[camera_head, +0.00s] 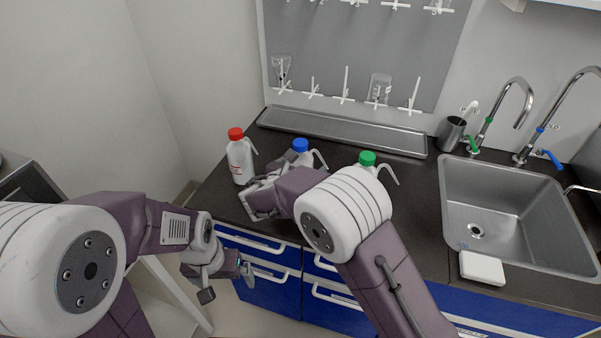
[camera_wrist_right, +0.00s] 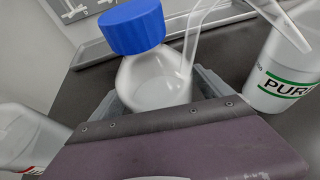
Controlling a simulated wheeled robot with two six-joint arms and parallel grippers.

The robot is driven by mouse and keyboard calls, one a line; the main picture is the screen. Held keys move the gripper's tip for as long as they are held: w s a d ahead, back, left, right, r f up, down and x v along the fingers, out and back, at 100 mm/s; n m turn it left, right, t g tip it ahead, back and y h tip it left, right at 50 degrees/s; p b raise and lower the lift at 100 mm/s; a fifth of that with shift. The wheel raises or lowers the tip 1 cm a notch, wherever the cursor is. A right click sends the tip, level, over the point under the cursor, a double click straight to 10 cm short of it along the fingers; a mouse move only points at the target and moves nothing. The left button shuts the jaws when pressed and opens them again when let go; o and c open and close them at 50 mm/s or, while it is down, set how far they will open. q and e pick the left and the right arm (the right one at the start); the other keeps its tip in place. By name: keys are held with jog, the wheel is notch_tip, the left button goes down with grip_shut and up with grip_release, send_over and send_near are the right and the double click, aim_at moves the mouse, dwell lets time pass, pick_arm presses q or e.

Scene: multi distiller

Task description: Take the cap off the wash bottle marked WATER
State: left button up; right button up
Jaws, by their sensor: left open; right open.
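The blue-capped bottle stands on the dark counter, with its blue cap (camera_head: 300,145) on. In the right wrist view its blue cap (camera_wrist_right: 133,27) and translucent body (camera_wrist_right: 155,82) lie straight ahead, between the two grey fingers of my open right gripper (camera_wrist_right: 158,98). I cannot tell whether the fingers touch it. Its label is hidden, so WATER cannot be read on any bottle. In the head view my right gripper (camera_head: 262,195) is in front of and left of this bottle, partly hidden by my arm. My left gripper (camera_head: 226,283) is open and empty, low before the blue drawers.
A red-capped bottle (camera_head: 240,158) stands to the left. A green-capped bottle (camera_head: 367,161), its label starting "PUR" in the wrist view (camera_wrist_right: 285,75), stands to the right. Behind are a metal tray (camera_head: 340,131) and drying rack (camera_head: 350,55). The sink (camera_head: 510,205) is at right.

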jog(key=shift+w+f, duration=0.1)
jog(key=shift+w, duration=0.1)
jog(key=shift+s, duration=0.1)
jog(key=shift+c, duration=1)
jog(key=c, duration=0.9)
notch_tip(320, 180, up, 10)
jog(key=shift+r+p, duration=0.1)
jog(key=shift+p, duration=1.1)
